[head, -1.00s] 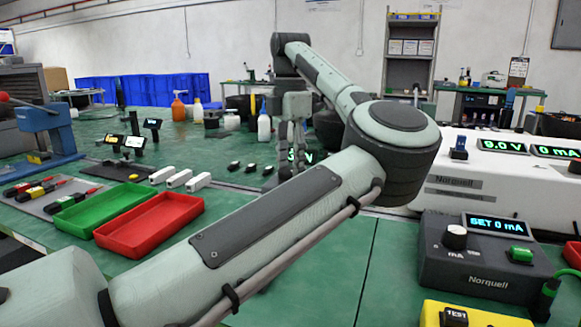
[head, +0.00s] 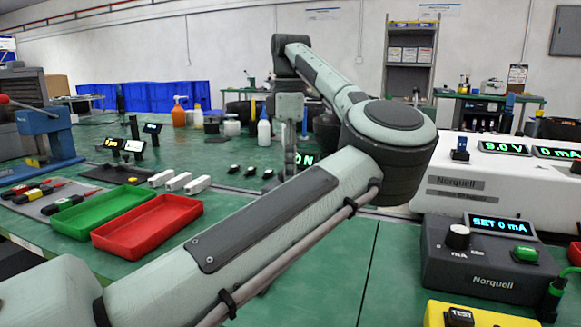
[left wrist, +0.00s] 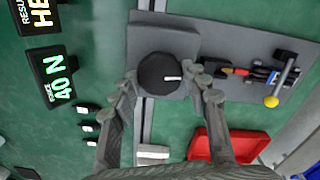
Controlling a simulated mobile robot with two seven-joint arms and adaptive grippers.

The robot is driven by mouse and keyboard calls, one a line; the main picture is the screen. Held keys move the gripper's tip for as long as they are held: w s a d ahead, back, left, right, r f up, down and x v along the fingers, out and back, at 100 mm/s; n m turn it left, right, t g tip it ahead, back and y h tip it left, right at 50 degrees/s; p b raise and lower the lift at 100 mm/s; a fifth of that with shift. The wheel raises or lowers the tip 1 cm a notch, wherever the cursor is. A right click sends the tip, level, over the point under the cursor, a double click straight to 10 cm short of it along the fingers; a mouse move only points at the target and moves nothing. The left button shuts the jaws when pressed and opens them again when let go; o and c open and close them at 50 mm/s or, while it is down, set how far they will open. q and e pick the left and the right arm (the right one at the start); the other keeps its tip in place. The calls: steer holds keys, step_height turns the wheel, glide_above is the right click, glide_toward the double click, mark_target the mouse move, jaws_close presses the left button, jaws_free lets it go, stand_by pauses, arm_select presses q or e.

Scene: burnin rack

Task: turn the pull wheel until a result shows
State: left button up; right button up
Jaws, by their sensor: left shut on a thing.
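The pull wheel (left wrist: 158,75) is a dark round knob with a white mark pointing right, on a grey fixture (left wrist: 160,40) in the left wrist view. My left gripper (left wrist: 166,88) has its fingers on both sides of the wheel and is shut on it. A force display (left wrist: 53,78) reads 40 N in green. In the head view my left gripper (head: 290,160) shows edge-on behind my forearm, which hides the wheel. My right gripper is not in view.
A red tray (head: 147,226) and a green tray (head: 95,212) lie left of my forearm. White blocks (head: 178,182) and several small black parts (head: 250,171) lie near the fixture. A grey Norquell box (head: 480,262) stands at right. A lever with a yellow ball (left wrist: 272,101) stands beside the fixture.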

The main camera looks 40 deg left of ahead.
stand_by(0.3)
arm_select(q)
steer(key=o, duration=1.2)
steer(key=shift+c, duration=0.2)
step_height(320, 180, up, 12)
